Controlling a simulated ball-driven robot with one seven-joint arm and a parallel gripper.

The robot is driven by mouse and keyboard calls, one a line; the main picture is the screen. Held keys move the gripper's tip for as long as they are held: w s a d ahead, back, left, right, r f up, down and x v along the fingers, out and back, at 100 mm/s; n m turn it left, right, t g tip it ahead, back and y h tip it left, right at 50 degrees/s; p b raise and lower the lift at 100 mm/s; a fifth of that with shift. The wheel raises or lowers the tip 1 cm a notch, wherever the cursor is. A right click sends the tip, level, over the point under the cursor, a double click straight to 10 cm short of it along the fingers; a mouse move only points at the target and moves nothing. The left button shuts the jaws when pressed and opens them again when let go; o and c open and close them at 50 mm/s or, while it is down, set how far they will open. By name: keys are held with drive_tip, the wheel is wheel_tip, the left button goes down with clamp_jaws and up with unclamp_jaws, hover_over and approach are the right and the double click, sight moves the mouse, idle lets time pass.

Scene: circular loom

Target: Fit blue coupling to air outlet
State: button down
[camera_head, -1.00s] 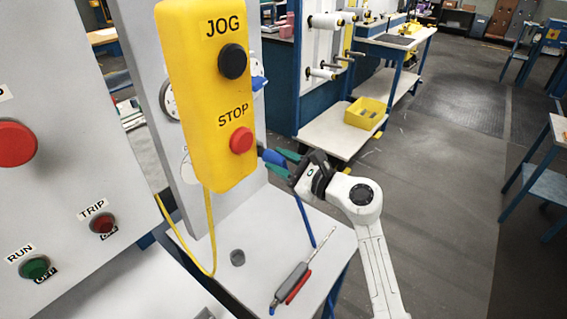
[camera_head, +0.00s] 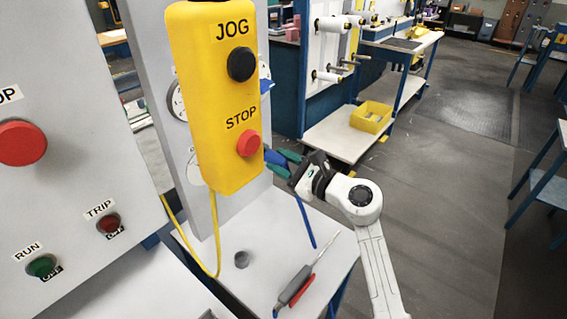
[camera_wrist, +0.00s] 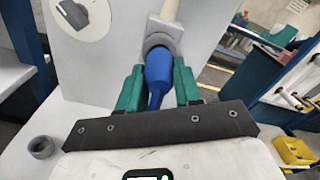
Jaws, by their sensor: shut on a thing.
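My gripper (camera_wrist: 158,90) is shut on the blue coupling (camera_wrist: 159,68), which sits between its green fingers. In the head view, my gripper (camera_head: 283,164) is beside the yellow pendant, with the blue coupling (camera_head: 272,157) partly hidden behind the pendant and fingers. A blue hose (camera_head: 305,221) hangs below. In the wrist view, a grey round collar (camera_wrist: 158,40), which looks like the air outlet, is on the pale panel at the coupling's far end. The two appear lined up and close. I cannot tell whether they touch or are joined.
The yellow JOG/STOP pendant (camera_head: 215,100) hangs close to my gripper, with a yellow cable (camera_head: 216,245) below. The white tabletop (camera_head: 275,235) holds a grey-and-red tool (camera_head: 293,288) and a small grey ring (camera_wrist: 41,147). Open floor (camera_head: 450,230) lies to the right.

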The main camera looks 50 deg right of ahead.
drive_tip(key=shift+w, duration=0.45)
drive_tip(key=c, duration=0.7)
unclamp_jaws()
drive_tip(key=shift+s, duration=0.1)
drive_tip(key=s+b, duration=0.1)
drive_tip(key=s, duration=0.9)
drive_tip(key=shift+s+d+r, duration=0.1)
drive_tip(key=shift+s+r, duration=0.05)
drive_tip(key=shift+s, duration=0.2)
